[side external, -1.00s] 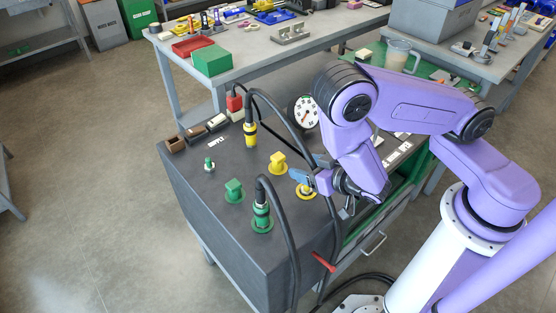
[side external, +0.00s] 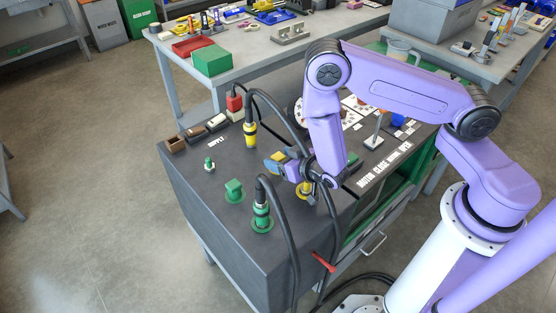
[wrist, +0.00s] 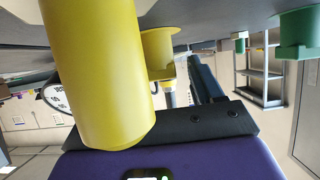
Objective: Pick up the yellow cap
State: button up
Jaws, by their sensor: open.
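Two yellow pieces on the dark cart top could be the yellow cap. One squarish yellow piece (side external: 281,156) is partly hidden by my gripper (side external: 284,165); the other yellow piece (side external: 304,190) stands under my wrist, mostly covered. In the wrist view a large yellow cylinder (wrist: 100,70) fills the left, very close to the camera, and a smaller flanged yellow piece (wrist: 158,50) is beyond it. One dark finger (wrist: 206,80) shows to the right of the cylinder; the other is hidden. My gripper is open; whether it touches a yellow piece cannot be told.
A squarish green piece (side external: 234,190) and a green connector with a cable (side external: 261,210) stand close by. A yellow connector (side external: 250,133) with a black cable is behind. A small green-and-white fitting (side external: 209,164) is at left. The cart's front left is clear.

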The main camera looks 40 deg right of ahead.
jog(key=shift+w, duration=0.1)
jog(key=shift+c, duration=0.3)
jog(key=c, duration=1)
jog(key=shift+r, duration=0.1)
jog(key=shift+c, duration=0.2)
